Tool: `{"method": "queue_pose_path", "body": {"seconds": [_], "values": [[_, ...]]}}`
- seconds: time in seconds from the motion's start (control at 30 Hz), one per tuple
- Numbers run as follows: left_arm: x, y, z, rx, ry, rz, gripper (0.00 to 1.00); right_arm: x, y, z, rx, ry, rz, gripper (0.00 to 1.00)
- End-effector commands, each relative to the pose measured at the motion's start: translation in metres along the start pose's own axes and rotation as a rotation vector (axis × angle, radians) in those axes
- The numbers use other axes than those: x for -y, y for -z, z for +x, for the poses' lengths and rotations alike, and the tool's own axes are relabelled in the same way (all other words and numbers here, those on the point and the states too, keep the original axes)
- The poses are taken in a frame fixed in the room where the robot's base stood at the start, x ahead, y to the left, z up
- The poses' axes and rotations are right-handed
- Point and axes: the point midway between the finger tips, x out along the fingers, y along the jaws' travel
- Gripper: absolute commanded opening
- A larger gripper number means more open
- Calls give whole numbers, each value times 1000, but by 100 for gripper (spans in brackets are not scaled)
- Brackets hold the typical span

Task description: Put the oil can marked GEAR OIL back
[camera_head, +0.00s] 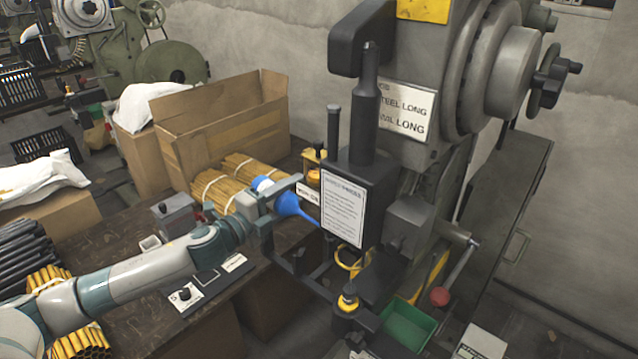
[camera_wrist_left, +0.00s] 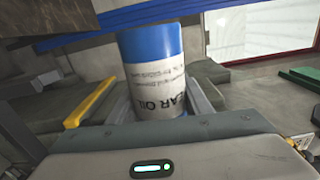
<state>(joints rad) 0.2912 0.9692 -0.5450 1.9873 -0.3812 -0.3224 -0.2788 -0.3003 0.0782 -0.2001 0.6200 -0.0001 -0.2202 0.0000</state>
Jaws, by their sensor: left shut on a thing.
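The oil can (camera_wrist_left: 152,75) is a white and blue cylinder in the left wrist view. Black letters reading "EAR OIL" show on its white label, and the rest of the word is out of sight. My left gripper (camera_wrist_left: 150,105) is shut on it, one finger on each side. In the head view my left gripper (camera_head: 268,210) holds the can off the bench, in front of the press. My right gripper is in neither view.
The dark press (camera_head: 360,190) with a white notice stands just right of the gripper. Bundles of yellow rods (camera_head: 215,190) and an open cardboard box (camera_head: 220,130) lie behind. A marked plate (camera_head: 212,285) lies on the bench (camera_head: 150,320). A green tray (camera_head: 408,325) sits front right.

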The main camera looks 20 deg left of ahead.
Motion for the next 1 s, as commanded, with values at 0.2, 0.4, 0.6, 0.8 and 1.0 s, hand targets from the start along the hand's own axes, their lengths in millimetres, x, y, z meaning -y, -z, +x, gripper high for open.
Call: {"method": "queue_pose_path", "body": {"seconds": [0.2,0.4,0.6,0.8,1.0], "values": [[-37,70,-25,7,-2,-12,16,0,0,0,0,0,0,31],[-55,145,-75,78,-5,-15,16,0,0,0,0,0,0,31],[-49,181,-129,209,-12,-12,16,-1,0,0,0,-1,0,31],[-41,188,-162,307,-16,-6,16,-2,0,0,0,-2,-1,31],[-38,188,-170,335,-16,-1,16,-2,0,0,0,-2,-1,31]]}}
